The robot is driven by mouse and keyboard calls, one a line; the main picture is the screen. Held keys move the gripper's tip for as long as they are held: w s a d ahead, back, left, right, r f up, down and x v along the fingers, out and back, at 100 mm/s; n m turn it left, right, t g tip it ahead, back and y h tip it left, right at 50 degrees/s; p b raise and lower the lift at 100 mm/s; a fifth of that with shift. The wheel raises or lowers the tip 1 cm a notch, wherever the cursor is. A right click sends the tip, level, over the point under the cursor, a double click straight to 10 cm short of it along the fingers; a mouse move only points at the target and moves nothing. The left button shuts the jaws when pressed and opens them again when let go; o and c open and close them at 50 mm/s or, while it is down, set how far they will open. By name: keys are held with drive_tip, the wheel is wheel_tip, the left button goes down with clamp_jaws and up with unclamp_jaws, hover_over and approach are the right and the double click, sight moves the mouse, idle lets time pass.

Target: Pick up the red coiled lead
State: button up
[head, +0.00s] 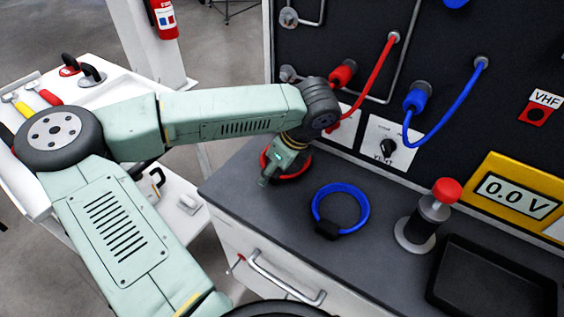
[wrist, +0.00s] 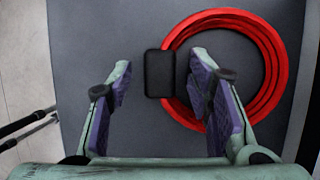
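The red coiled lead (wrist: 270,60) lies on the dark grey bench top in the wrist view, with a black block (wrist: 160,74) on the left side of its ring. My gripper (wrist: 160,80) is open. Its two purple-padded fingers stand either side of the black block, the right one over the inside of the ring and covering part of it. I cannot tell how far above the bench the fingertips are. In the head view the red lead (head: 296,174) is mostly hidden behind my gripper (head: 267,180), at the bench's left end.
A blue coiled lead (head: 366,212) lies to the right on the bench top (head: 290,228). Further right are a red-topped cylinder (head: 428,215) and a black tray (head: 490,280). A panel (head: 450,100) with red and blue plugged leads rises behind.

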clamp_jaws()
idle(0.3)
idle(0.4)
